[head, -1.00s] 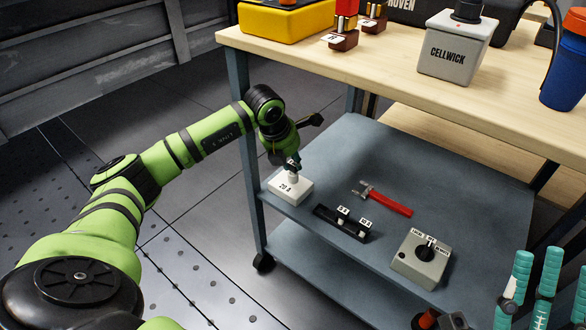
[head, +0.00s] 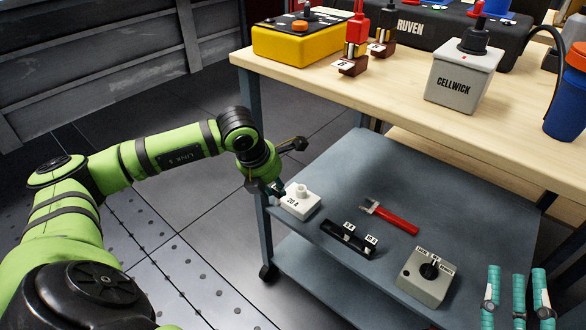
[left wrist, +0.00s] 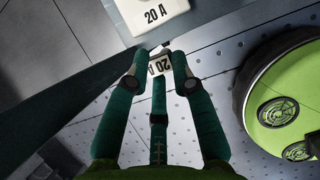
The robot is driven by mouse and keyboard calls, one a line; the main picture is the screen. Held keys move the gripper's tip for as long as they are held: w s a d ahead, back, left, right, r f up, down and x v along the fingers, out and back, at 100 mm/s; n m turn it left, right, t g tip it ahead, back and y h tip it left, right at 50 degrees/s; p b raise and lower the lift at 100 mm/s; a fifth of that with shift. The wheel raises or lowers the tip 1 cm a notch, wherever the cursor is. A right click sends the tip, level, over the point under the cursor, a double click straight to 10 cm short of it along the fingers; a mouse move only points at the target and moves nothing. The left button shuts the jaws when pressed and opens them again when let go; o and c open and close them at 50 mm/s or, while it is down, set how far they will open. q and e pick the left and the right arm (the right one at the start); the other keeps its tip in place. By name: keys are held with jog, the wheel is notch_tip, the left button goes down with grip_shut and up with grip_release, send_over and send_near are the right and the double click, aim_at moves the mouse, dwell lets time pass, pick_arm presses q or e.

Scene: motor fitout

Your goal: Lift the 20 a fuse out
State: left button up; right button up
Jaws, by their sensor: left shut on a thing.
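My left gripper (head: 275,188) is shut on the 20 A fuse. In the left wrist view the fuse (left wrist: 159,66) is a small pale piece with a dark label, pinched between the teal fingertips. In the head view the fuse is hard to make out at the fingertips. The white 20 A block (head: 299,206) stands on the cart's grey shelf, with a round white post on top. The gripper is just left of this block. The block also shows at the top of the left wrist view (left wrist: 150,17). My right gripper (head: 517,293) is at the lower right, its teal fingers apart and empty.
On the grey shelf (head: 440,215) lie a black fuse holder (head: 347,240), a red-handled tool (head: 390,217) and a grey switch box (head: 426,275). Above is a wooden bench (head: 400,100) with a grey Cellwick box (head: 460,76) and a yellow box (head: 290,43).

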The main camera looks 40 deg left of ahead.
pick_arm(q)
jog(key=s, duration=0.9)
jog(key=shift+a, duration=0.3)
